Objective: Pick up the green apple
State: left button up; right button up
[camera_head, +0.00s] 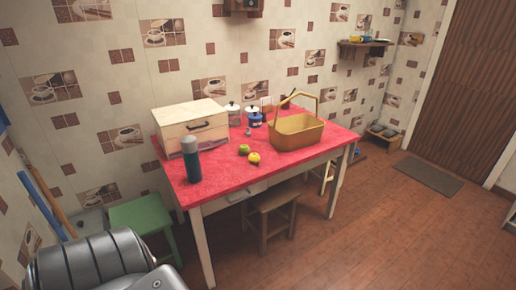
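The green apple (244,149) sits on the red-topped table (225,178), near its middle. A yellow fruit (254,158) lies just in front of it and to the right; I cannot tell whether they touch. Neither of my grippers is in view. A grey metallic rounded shape at the lower left appears to be part of my own arm, well apart from the table top.
A green stool (142,214) and a wooden stool (272,205) are by the table.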

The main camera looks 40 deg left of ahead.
aim_at(243, 149)
jog(key=z, duration=0.2)
jog(key=i, duration=1.85)
jog(key=u, duration=0.5)
jog(key=i, duration=0.95)
jog(key=u, duration=1.55)
jog(key=i, duration=0.75)
jog(key=u, duration=0.7)
